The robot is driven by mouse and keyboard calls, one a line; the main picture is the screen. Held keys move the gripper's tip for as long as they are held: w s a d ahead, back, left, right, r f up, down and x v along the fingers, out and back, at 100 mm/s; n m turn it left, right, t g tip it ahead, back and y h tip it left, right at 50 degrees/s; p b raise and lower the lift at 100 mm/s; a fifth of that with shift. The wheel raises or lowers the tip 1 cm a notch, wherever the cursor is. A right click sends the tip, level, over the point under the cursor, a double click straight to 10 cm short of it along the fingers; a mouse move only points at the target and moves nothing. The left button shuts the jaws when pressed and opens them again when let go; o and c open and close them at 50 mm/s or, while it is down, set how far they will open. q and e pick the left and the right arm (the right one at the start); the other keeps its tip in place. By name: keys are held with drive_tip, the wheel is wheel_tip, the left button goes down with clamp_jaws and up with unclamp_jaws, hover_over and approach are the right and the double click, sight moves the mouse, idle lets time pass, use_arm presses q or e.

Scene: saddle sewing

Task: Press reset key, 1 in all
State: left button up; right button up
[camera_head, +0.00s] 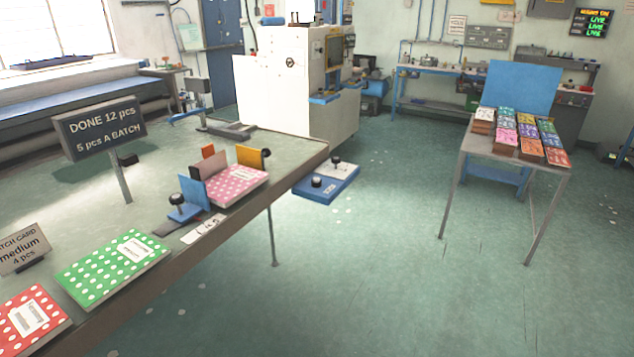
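Small labels on the plate are too small to read, so I cannot tell which knob is the reset key. A pink dotted booklet (238,187) lies on the table among blue, brown and orange upright plates. Another black knob (177,199) stands on a blue block beside it. Neither of my grippers is in view.
The long table (90,200) holds a sign reading "DONE 12 pcs, 5 pcs A BATCH" (101,128), a "medium 4 pcs" card (22,250), a green booklet (115,268) and a red one (30,322). A small table (480,146) bears colored stacks. Floor between is clear.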

use_arm(q)
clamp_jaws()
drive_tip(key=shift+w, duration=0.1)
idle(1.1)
drive_tip(key=shift+p, duration=0.4)
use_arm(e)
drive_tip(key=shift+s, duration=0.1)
use_arm(q)
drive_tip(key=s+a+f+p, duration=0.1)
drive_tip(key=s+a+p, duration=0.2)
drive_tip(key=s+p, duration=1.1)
drive_tip(key=p, duration=0.4)
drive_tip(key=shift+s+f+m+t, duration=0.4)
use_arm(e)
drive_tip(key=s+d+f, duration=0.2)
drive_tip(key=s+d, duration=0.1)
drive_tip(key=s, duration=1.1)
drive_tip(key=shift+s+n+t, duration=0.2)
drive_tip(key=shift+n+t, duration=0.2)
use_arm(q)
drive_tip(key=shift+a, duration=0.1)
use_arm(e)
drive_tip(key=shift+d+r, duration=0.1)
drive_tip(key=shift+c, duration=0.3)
